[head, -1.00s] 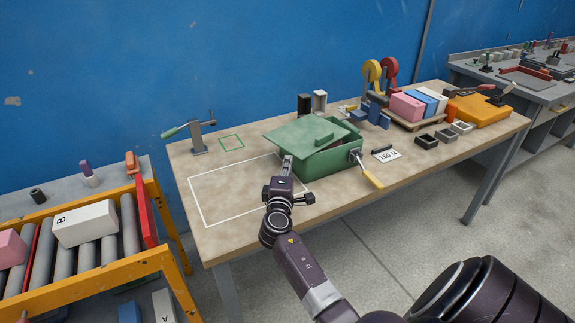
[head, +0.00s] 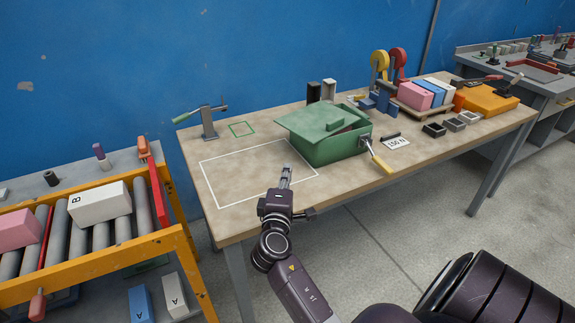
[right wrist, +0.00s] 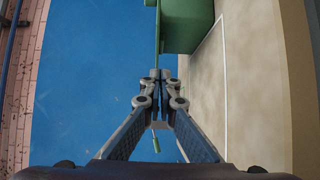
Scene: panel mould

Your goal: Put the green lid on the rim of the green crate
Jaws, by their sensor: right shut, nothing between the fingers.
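The green lid (head: 303,119), a flat plate with a raised handle block, lies askew on the green crate (head: 338,151). Its left corner overhangs the crate, and a dark gap shows along the right side. In the right wrist view the lid shows edge-on as a thin green strip (right wrist: 157,30) beside the crate wall (right wrist: 188,24). My right gripper (head: 287,170) is shut and empty. It stands in front and to the left of the crate, apart from the lid in the head view; it also shows in the right wrist view (right wrist: 160,73). My left gripper is not in view.
A white outlined area (head: 225,178) on the bench is bare, left of the crate. A clamp with a green handle (head: 208,122) stands behind it. A roller rack (head: 95,225) stands left.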

